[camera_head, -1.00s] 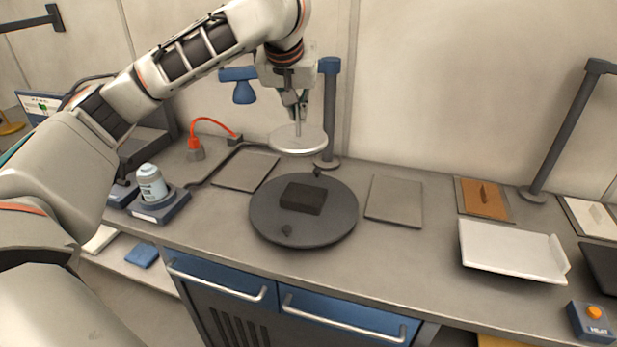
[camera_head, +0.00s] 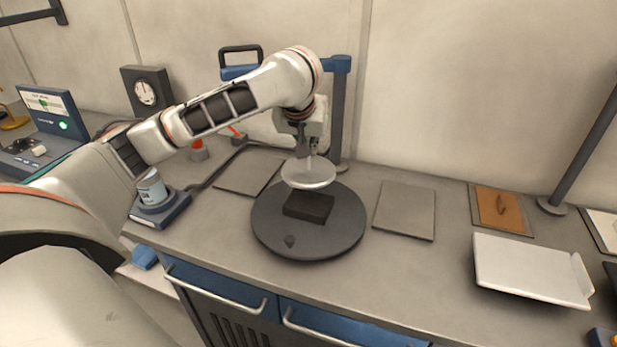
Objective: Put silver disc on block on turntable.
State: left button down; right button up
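The silver disc (camera_head: 308,174) hangs from my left gripper (camera_head: 308,154), which appears shut on the disc's thin upright stem. The disc is tilted a little in the picture and is above the back part of the turntable, apart from the block. The dark block (camera_head: 309,206) lies on the middle of the round dark turntable (camera_head: 272,236). The gripper's fingertips are small and partly hidden. My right gripper is not in view.
A blue-topped dark post (camera_head: 338,110) stands behind the turntable. Flat grey plates lie left (camera_head: 232,184) and right (camera_head: 404,212) of it. A white tray (camera_head: 525,268) is at the right. A pale-blue jar (camera_head: 151,188) stands on a blue base at the left.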

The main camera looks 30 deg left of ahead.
aim_at(307, 172)
pick_arm(q)
notch_tip(307, 172, down, 5)
jog(key=shift+f, duration=1.95)
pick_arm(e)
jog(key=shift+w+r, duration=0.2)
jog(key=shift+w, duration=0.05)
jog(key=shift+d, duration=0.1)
pick_arm(q)
jog(key=c, duration=2.2)
grip_release()
jog(key=shift+f, duration=0.1)
